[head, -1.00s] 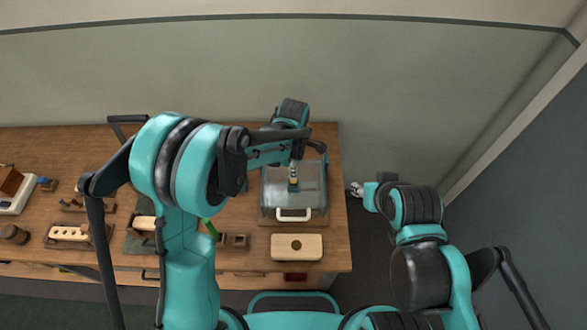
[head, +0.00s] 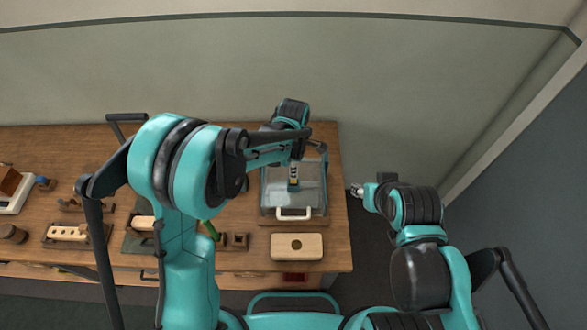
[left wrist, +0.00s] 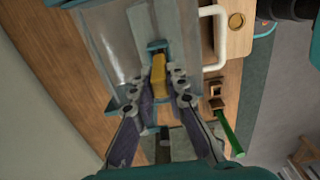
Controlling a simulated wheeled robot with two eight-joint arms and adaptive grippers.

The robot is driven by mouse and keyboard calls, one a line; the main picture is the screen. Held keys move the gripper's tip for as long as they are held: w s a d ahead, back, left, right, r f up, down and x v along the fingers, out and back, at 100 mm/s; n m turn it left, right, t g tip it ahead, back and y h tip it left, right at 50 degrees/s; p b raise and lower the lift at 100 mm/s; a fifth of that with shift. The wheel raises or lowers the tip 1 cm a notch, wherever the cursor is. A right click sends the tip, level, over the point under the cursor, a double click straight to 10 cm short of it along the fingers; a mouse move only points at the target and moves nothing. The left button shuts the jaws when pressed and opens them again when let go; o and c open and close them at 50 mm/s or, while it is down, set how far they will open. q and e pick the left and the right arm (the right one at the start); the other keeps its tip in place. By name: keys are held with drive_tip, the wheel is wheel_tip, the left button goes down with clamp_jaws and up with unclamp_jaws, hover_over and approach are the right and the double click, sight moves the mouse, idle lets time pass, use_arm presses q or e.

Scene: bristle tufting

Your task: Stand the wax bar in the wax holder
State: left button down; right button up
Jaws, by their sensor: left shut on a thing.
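My left gripper (head: 293,165) is over the clear box, its fingers closed on a yellow bar, which looks like the wax bar (left wrist: 158,75). A blue part (left wrist: 158,45) shows at the bar's far end; I cannot tell whether they touch. The bar also shows in the head view (head: 293,171), with blue below it. A small brown wooden piece with square openings (head: 236,240), perhaps the wax holder, sits left of the pale block; it also shows in the left wrist view (left wrist: 216,103). My right gripper (head: 356,190) is beyond the table's right edge, too small to read.
The clear box (head: 274,205) has a white handle (head: 293,214). A pale block with one hole (head: 297,247) lies in front. A green stick (head: 210,229) lies by the brown piece. Another block with several holes (head: 68,233) is far left. The right table edge is near.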

use_arm(q)
drive_tip(key=shift+f+b, duration=1.75)
drive_tip(key=shift+f, duration=0.3)
drive_tip(key=shift+f+b, duration=0.3)
drive_tip(key=shift+b, duration=0.05)
drive_tip(key=c, duration=1)
unclamp_jaws()
drive_tip(key=shift+c, duration=0.2)
drive_tip(key=shift+r, duration=0.2)
drive_tip(key=shift+r+p, duration=2.2)
drive_tip(key=shift+r, duration=1.15)
